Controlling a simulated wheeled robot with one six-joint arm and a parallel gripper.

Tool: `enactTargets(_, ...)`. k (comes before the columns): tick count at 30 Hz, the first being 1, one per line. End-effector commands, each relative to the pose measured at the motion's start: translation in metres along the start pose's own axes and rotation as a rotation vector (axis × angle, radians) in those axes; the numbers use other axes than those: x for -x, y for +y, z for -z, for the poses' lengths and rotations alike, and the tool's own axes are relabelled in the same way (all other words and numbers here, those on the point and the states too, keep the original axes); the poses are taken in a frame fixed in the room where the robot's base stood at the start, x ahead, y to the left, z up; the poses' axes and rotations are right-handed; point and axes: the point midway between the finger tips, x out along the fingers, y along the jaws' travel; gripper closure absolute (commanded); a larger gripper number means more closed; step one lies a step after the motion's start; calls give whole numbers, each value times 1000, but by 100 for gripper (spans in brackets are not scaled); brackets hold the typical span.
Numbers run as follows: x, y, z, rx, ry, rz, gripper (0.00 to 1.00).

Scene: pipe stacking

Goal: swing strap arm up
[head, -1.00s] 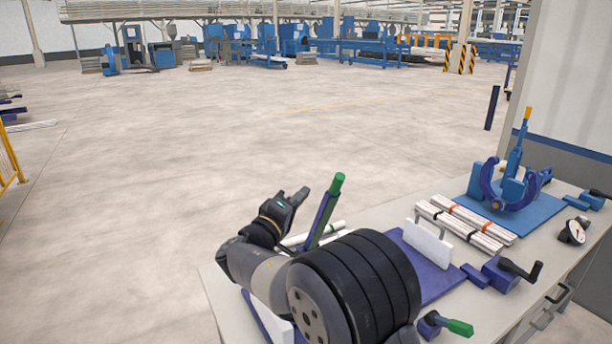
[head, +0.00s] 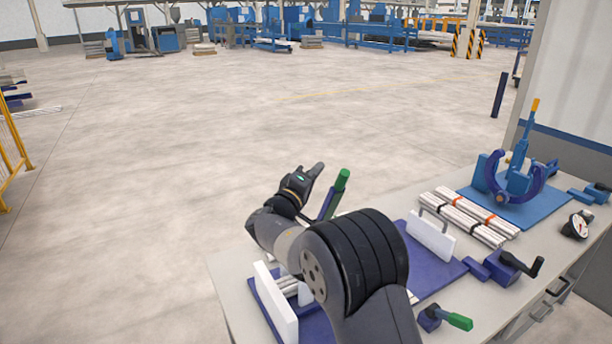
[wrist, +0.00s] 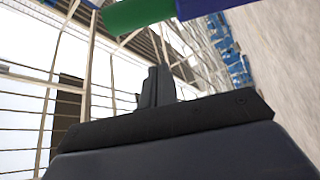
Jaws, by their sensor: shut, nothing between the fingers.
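The strap arm (head: 334,197) is a blue-purple bar with a green grip (head: 342,180) on its top end. It stands up, leaning a little to the right, at the far side of the purple cradle base (head: 424,270). My gripper (head: 318,169) is shut and empty, just left of the green grip and close to its height. I cannot tell whether they touch. In the wrist view the shut fingers (wrist: 158,86) point away, and the green grip (wrist: 138,12) crosses the top edge, apart from them. My arm hides the strap arm's foot and much of the cradle.
White upright plates (head: 431,236) flank the cradle. Tied pipe bundles (head: 468,216) lie behind it. A blue clamp fixture (head: 514,187), a dial gauge (head: 577,226), a black-handled crank (head: 506,267) and a green-handled lever (head: 446,319) stand to the right. Floor left of the table is clear.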

Motion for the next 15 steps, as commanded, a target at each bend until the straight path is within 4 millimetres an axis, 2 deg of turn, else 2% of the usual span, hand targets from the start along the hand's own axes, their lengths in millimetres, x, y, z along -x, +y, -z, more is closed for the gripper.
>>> enactTargets(1, -14, 4, 1, 1, -2, -1, 100)
enactTargets(3, -25, 4, -1, 2, -2, 0, 100)
enactTargets(9, -13, 1, -23, 3, 0, 3, 100)
enactTargets(15, -9, 0, -35, 1, 0, 1, 100)
